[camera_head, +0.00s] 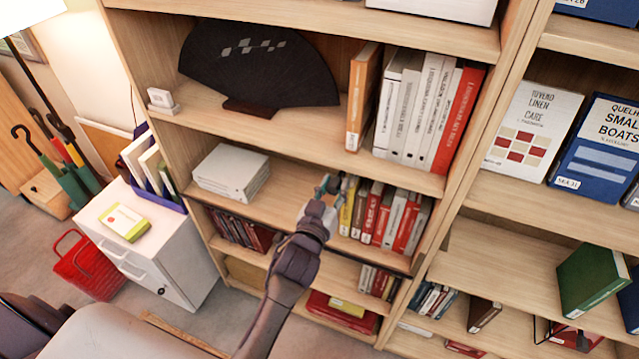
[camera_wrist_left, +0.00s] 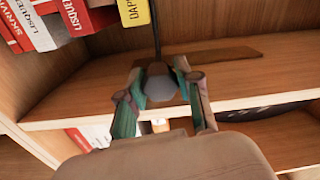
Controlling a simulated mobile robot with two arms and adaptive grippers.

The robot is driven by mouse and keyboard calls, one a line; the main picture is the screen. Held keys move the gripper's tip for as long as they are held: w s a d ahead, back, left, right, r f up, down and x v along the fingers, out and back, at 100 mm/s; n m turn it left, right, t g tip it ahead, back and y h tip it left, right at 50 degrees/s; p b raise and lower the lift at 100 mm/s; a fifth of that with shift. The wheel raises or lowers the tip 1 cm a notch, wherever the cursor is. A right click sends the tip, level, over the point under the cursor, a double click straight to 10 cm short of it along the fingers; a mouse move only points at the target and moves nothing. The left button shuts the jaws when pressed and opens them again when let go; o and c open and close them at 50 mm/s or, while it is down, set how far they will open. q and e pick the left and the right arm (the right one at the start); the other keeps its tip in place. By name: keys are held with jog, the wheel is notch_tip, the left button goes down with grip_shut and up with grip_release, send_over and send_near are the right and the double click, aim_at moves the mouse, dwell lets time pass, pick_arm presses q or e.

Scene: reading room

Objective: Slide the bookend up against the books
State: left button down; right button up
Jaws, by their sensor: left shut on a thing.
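The row of books (camera_head: 385,215) stands upright on the middle shelf, with yellow spines at its left end. My left gripper (camera_head: 326,187) is just left of these yellow books. In the left wrist view, which is upside down, the bookend (camera_wrist_left: 156,30) shows as a thin dark upright edge beside the yellow book (camera_wrist_left: 133,10). Any gap is very narrow, and I cannot tell whether they touch. In the head view the bookend is mostly hidden by the gripper. My right gripper is out of view.
A stack of white books (camera_head: 231,172) lies left on the same shelf, with bare shelf between it and my gripper. The shelf above (camera_head: 290,125) holds a dark fan and more books. A white cabinet (camera_head: 150,240) stands at left.

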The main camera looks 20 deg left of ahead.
pick_arm(q)
jog(key=shift+d, duration=0.1)
jog(key=c, duration=0.8)
grip_release()
jog(key=shift+o, duration=0.2)
jog(key=shift+s, duration=0.1)
jog(key=s, duration=1.2)
jog(key=shift+w, duration=0.1)
